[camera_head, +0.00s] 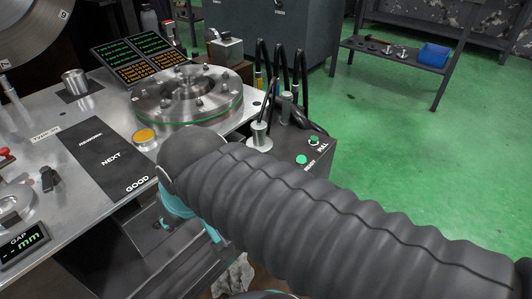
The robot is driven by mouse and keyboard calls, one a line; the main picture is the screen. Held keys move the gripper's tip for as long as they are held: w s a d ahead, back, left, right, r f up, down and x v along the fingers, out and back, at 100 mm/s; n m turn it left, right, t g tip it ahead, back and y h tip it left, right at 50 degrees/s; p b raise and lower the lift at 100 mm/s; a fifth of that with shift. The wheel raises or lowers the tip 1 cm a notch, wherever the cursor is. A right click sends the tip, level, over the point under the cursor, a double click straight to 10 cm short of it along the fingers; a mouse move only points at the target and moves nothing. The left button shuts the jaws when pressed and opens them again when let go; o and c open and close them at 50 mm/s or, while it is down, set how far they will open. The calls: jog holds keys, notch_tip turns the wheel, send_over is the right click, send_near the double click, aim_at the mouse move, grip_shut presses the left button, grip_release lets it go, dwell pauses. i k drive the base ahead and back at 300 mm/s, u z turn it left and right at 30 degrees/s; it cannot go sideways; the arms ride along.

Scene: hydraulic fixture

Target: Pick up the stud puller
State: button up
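I cannot tell for sure which thing is the stud puller. A small silver cylinder with a flanged base (259,138) stands upright on the dark control box (318,161), with a dark hose or rod rising from it. It may be the puller. The box has two green buttons, one marked PULL. A round steel fixture (187,97) with studs on top and a green ring around it sits on the bench to the left. My arm, in a ribbed grey sleeve, crosses the lower right. My gripper is not visible; the arm may hide it.
The metal bench (85,110) holds a black mat marked NEXT and GOOD (105,165), a yellow button (144,137), a text panel (135,60) and a gap display (20,243). Black hoses (281,68) loop behind the control box. A rack with a blue bin (434,54) stands far right. Green floor (400,130) is clear.

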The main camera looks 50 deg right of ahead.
aim_at(259, 141)
jog(key=k, duration=0.55)
jog(key=z, duration=0.85)
jog(key=i, duration=0.5)
jog(key=z, duration=0.55)
jog(key=k, duration=1.25)
jog(key=u, duration=0.1)
jog(key=i, duration=0.6)
jog(key=u, duration=0.25)
